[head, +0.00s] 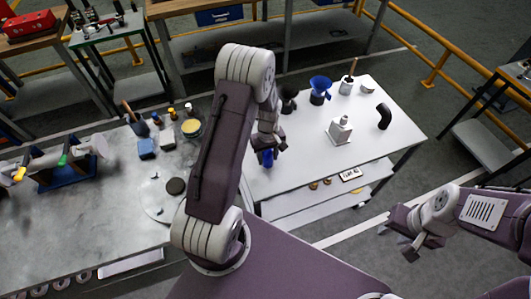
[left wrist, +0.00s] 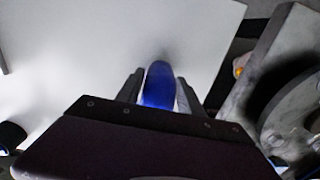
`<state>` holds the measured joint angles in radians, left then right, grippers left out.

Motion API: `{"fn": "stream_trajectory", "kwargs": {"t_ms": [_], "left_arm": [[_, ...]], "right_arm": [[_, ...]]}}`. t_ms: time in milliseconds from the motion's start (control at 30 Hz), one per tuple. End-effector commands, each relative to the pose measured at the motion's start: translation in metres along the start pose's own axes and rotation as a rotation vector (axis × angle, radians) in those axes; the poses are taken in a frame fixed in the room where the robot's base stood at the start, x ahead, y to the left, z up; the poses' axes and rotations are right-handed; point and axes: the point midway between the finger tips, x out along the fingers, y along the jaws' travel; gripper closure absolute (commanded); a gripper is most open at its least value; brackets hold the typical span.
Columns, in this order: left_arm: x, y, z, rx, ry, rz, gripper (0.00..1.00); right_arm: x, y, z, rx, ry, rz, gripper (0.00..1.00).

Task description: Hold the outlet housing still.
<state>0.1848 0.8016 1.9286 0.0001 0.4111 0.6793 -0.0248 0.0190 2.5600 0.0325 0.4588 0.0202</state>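My left gripper (head: 266,150) is over the near left part of the white table. A smooth blue part (head: 267,158) is between its fingers. In the left wrist view the same blue part (left wrist: 159,85) stands between the two fingers (left wrist: 158,88), which look closed on it. Much of it is hidden by the gripper, and I cannot tell for sure if it is the outlet housing. A pale block-shaped housing with a short neck (head: 340,130) stands upright on the white table, apart from both grippers. My right gripper (head: 404,238) is empty, over the floor at the right, its fingers apart.
The white table (head: 300,158) also holds a blue funnel (head: 320,88), a black elbow pipe (head: 384,116) and a white pot (head: 347,86). A grey bench (head: 95,225) at left carries a pump assembly, a round plate and small containers. Yellow rails (head: 435,70) stand behind.

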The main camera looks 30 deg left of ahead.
Motion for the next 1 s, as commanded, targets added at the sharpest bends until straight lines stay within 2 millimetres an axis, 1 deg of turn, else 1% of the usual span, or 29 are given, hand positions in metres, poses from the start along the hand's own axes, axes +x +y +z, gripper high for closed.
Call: {"fn": "stream_trajectory", "kwargs": {"t_ms": [33, 67, 100, 133, 367, 800, 1000], "left_arm": [[0.000, 0.000, 0.000, 0.000, 0.000, 0.000, 0.73], [0.000, 0.000, 0.000, 0.000, 0.000, 0.000, 0.81], [0.000, 0.000, 0.000, 0.000, 0.000, 0.000, 0.92], [0.000, 0.000, 0.000, 0.000, 0.000, 0.000, 1.00], [-0.004, 0.000, 0.000, 0.000, 0.000, 0.000, 1.00], [-0.036, 0.000, 0.000, 0.000, -0.001, -0.001, 1.00], [-0.035, 0.000, 0.000, 0.000, -0.001, -0.001, 1.00]], "right_arm": [[0.000, 0.000, 0.000, 0.000, 0.000, 0.000, 0.64], [0.000, 0.000, 0.000, 0.000, 0.000, 0.000, 0.64], [0.000, 0.000, 0.000, 0.000, 0.000, 0.000, 0.64], [0.000, 0.000, 0.000, 0.000, 0.000, 0.000, 0.64], [-0.004, 0.000, 0.000, 0.000, 0.000, 0.000, 0.64], [-0.032, -0.001, -0.003, 0.000, 0.000, 0.000, 0.64], [-0.031, -0.001, -0.003, 0.000, 0.000, 0.000, 0.64]]}}
